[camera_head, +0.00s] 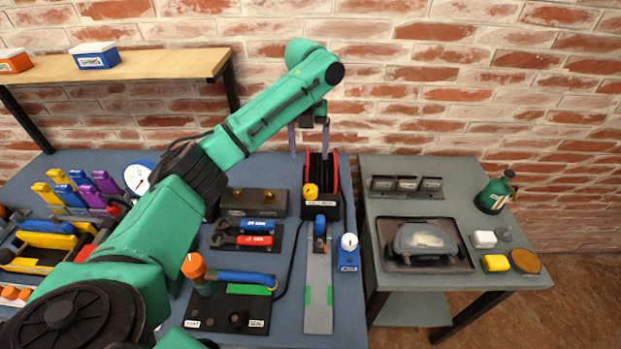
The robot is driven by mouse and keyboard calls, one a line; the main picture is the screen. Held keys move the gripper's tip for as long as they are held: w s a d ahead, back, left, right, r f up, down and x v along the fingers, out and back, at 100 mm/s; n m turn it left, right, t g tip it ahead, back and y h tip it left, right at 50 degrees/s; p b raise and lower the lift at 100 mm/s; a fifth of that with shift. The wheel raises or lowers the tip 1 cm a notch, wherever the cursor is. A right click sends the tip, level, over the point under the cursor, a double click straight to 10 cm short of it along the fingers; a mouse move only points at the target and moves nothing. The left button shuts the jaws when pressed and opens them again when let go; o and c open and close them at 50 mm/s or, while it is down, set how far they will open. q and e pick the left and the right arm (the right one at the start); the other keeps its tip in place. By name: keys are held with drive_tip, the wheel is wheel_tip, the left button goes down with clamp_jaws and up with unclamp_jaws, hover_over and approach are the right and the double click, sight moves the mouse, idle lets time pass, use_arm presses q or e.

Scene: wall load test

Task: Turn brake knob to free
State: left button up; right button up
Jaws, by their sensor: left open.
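A yellow knob (311,190) sits on the front of a red and black unit (336,178) at the back right of the blue table; I take it for the brake knob. A small label (320,203) lies below it, too small to read surely. My left gripper (309,153) points down, open, with its two fingers spread above and at the back of the red and black unit. The yellow knob is nearer the camera and lower than the fingertips, and they look apart from it. Which way the knob is turned is unclear. My right gripper is out of view.
A grey strip (318,285) with a blue slider runs forward from the unit. A blue block with a white knob (349,242) stands beside it. Wrenches (254,240) lie left. A second table (455,190) stands right; a shelf (150,66) hangs upper left.

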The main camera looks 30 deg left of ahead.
sight(310, 189)
use_arm(q)
wheel_tip(310, 189, down, 12)
drive_tip(key=shift+d+p, duration=0.1)
drive_tip(key=shift+p, duration=1.1)
drive_tip(key=shift+s+d+f, duration=0.1)
drive_tip(key=shift+s+f, duration=0.05)
drive_tip(key=shift+f, duration=0.2)
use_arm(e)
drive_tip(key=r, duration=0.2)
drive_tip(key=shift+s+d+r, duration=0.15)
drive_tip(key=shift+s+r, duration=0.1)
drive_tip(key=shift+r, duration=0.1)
use_arm(q)
clamp_jaws()
